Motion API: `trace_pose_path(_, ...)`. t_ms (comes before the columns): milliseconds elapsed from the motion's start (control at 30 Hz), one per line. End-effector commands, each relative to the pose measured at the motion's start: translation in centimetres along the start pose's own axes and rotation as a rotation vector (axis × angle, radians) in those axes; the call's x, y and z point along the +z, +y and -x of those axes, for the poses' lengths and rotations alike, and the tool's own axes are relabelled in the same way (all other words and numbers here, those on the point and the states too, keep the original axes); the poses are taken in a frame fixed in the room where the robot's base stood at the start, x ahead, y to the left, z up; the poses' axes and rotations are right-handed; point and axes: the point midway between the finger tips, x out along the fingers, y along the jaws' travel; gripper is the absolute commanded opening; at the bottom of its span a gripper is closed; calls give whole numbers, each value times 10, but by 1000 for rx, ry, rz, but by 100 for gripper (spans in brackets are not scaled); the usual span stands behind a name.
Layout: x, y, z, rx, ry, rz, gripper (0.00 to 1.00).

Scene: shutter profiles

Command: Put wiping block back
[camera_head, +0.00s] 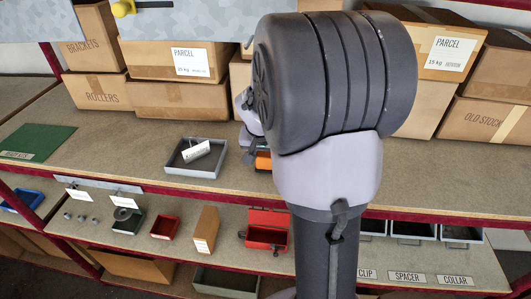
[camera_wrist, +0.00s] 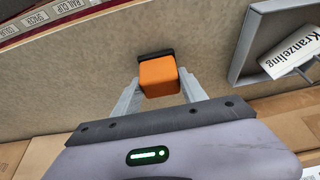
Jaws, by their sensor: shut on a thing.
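The wiping block, orange with a dark pad along its far edge, shows in the wrist view (camera_wrist: 159,77). My gripper (camera_wrist: 161,88) is shut on it, with one pale finger against each side. In the head view a small orange part of the block (camera_head: 263,160) shows beside my arm, over the upper shelf board; my arm hides the rest of it and most of the gripper. I cannot tell whether the pad touches the board.
A grey tray (camera_head: 178,171) holding a white tag stands left of the block in the head view; it also shows at the right in the wrist view (camera_wrist: 238,66). A green mat (camera_head: 38,141) lies far left. Cardboard boxes (camera_head: 178,99) line the back. Bare board lies between mat and tray.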

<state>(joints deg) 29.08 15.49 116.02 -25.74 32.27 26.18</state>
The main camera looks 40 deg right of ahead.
Motion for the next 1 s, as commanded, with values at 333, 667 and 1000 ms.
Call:
trace_pose_path(333,0,0,-1,0,0,0,6)
trace_pose_path(667,3,0,-7,0,0,-1,6)
trace_pose_path(1000,3,0,-8,0,0,0,75)
